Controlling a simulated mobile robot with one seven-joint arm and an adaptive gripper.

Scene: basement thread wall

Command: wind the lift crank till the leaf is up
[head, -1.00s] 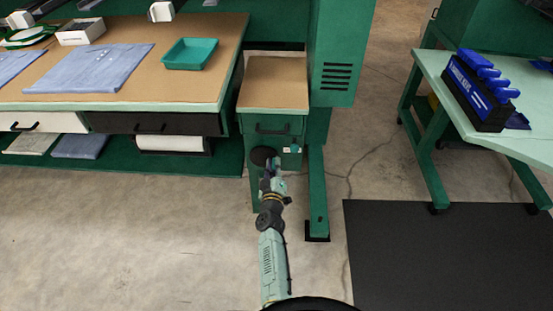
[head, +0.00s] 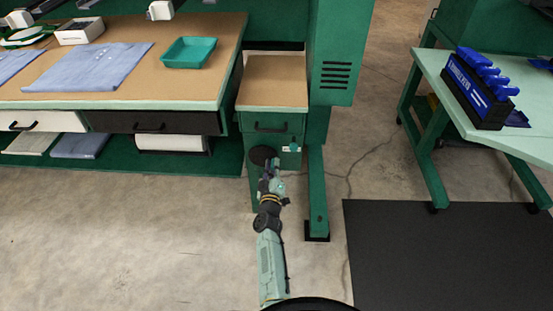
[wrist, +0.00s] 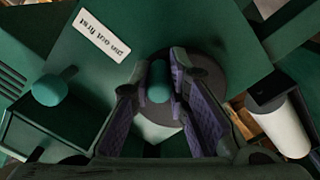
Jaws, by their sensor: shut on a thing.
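The lift crank is a dark round disc (head: 262,155) on the green cabinet front below the leaf; it also shows in the wrist view (wrist: 212,73). Its teal handle (wrist: 159,80) stands between the purple-padded fingers of my gripper (wrist: 160,88). My gripper (head: 271,167) is shut on this handle, low at the disc's right side in the head view. The leaf (head: 273,82), brown-topped with a pale front edge, lies beside the bench's right end. Its exact height against the bench top is hard to tell. A teal knob (wrist: 50,90) sticks out apart from the crank.
A white label (wrist: 102,35) reads "pin out first", upside down in the wrist view. The brown-topped bench (head: 120,87) is left, a green leg (head: 317,190) stands close right of my arm. The floor in front is open, with a black mat (head: 440,255) at right.

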